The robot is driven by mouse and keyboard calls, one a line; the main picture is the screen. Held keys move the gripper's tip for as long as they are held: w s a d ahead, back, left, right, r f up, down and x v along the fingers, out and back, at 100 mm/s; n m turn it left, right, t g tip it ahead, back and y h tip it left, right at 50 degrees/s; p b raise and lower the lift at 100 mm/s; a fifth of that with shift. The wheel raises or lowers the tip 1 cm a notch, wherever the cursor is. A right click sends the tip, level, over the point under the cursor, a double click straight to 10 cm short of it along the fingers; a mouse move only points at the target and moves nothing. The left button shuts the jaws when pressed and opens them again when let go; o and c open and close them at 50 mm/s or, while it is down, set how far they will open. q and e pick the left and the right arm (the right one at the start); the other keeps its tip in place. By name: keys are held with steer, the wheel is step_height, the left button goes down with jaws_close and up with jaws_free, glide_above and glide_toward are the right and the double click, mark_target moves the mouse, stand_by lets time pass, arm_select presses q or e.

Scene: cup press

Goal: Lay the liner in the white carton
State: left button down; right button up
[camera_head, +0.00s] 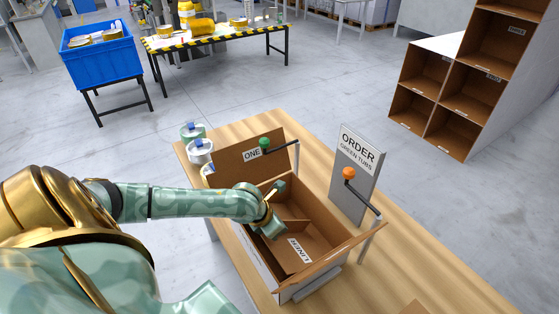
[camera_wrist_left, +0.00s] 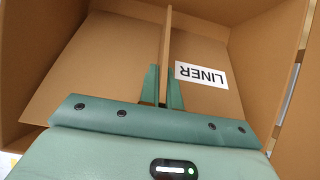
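The white carton (camera_head: 264,268) stands open on the wooden table, brown inside, with flaps raised. The brown cardboard liner (camera_head: 299,250), marked LINER, is inside the carton, low between its walls; I cannot tell whether it rests flat on the floor. My left gripper (camera_head: 273,230) reaches down into the carton. In the left wrist view, its two green fingers (camera_wrist_left: 162,88) are close on either side of the liner's upright fin (camera_wrist_left: 168,50) and look shut on it. The liner's sheet (camera_wrist_left: 110,65) spreads on both sides of the fin. My right gripper is not in view.
A grey ORDER sign (camera_head: 355,170) stands behind the carton. An arm with a green knob (camera_head: 265,143) and one with an orange knob (camera_head: 349,174) stand by the carton's flaps. Pale canisters (camera_head: 200,150) stand by its far left corner. The table (camera_head: 420,262) is clear at right.

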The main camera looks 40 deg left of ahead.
arm_select(q)
steer(key=c, duration=1.6)
jaws_free()
steer(key=shift+s+r, duration=0.1)
steer(key=p+v, duration=0.2)
steer(key=v, duration=0.8)
steer(key=shift+s+a+r, duration=0.2)
steer(key=shift+r, duration=0.1)
steer(key=shift+s+r, duration=0.25)
steer(key=shift+r, duration=0.25)
